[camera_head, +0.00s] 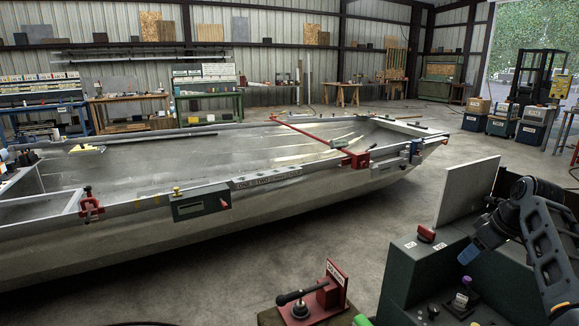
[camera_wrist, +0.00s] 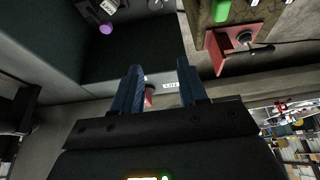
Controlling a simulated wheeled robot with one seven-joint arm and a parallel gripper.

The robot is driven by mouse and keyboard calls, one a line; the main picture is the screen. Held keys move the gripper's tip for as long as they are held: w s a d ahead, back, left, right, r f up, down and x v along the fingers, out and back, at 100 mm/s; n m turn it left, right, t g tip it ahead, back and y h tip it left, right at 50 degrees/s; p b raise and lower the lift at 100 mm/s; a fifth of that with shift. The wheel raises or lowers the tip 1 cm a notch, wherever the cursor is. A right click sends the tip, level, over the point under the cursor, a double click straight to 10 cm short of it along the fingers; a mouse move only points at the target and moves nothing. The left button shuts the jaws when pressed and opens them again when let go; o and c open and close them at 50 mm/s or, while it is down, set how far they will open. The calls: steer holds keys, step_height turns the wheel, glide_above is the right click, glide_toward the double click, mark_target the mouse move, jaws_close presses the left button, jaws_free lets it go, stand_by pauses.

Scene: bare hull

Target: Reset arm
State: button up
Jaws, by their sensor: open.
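My gripper (camera_head: 468,256) shows at the right of the head view, at the end of my bent dark arm. It hangs over the dark green bin and points down to the left. In the wrist view my gripper (camera_wrist: 159,74) has its two blue fingers spread apart. No object is gripped between them. A small red part and a white label show in the gap, beyond the fingers. The dark green bin (camera_head: 401,262) holds a purple-topped item (camera_head: 461,299), which also shows in the wrist view (camera_wrist: 106,28).
A long metal boat hull (camera_head: 300,205) fills the left and middle. A red clamp with a black handle (camera_head: 327,290) stands on a block in front. A grey upright panel (camera_head: 466,195) rises behind the bin. Open concrete floor lies between hull and bin.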

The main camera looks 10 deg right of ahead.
steer(key=s+a+f+m+t+h, duration=0.1)
steer(key=s+a+f+t, duration=0.1)
steer(key=s+a+f, duration=0.7)
steer(key=s+a+f+m+t+h, duration=0.1)
steer(key=s+a+f, duration=0.45)
steer(key=f, duration=0.65)
steer(key=s+a+f+m+t, duration=0.1)
steer(key=s+a+f, duration=0.1)
steer(key=s+a, duration=0.5)
steer(key=s+a+r+t, duration=0.2)
steer(key=s+a+r, duration=0.15)
steer(key=s, duration=0.65)
steer(key=s+a+r+t, duration=0.15)
steer(key=s+r, duration=0.25)
steer(key=s, duration=0.6)
steer(key=s+a+r+t, duration=0.1)
steer(key=s+r, duration=0.5)
steer(key=r, duration=0.3)
steer(key=s+a+r+m+t, duration=0.1)
steer(key=s+r+t, duration=0.1)
steer(key=s+r, duration=0.4)
step_height(320, 180, up, 3)
steer(key=shift+s+a+r+y, duration=0.1)
steer(key=shift+s+a+y, duration=0.15)
steer(key=shift+y, duration=0.05)
steer(key=shift+c, duration=0.3)
